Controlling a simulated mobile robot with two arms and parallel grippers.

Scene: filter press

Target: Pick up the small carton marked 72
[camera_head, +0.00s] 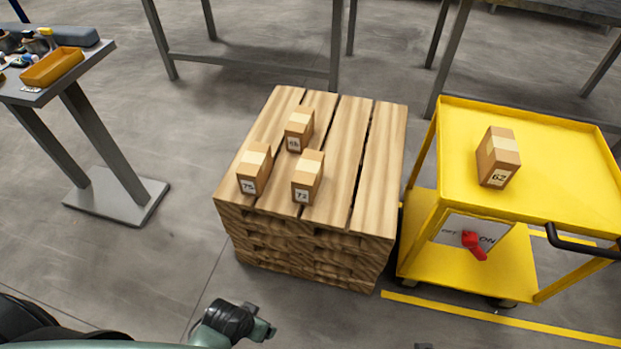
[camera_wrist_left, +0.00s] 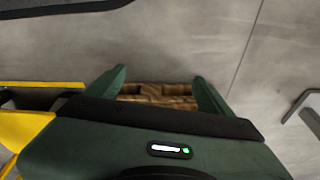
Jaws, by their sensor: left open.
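The small carton marked 72 (camera_head: 308,177) stands upright near the front edge of a stack of wooden pallets (camera_head: 375,165). It is brown with a pale tape strip on top and a white label on its front. My left gripper (camera_head: 262,328) is low at the bottom of the head view, in front of the pallets and well apart from the carton. In the left wrist view its two green fingers (camera_wrist_left: 161,76) are spread with nothing between them. Part of the wooden stack (camera_wrist_left: 158,90) shows beyond them, but no carton does. My right gripper is not in view.
Two similar cartons stand close by: one marked 75 (camera_head: 254,168) to the left, another (camera_head: 299,129) behind. A yellow cart (camera_head: 560,180) at the right holds a carton marked 62 (camera_head: 498,158). A table (camera_head: 20,92) with an orange tray (camera_head: 52,66) is at left. Floor between is clear.

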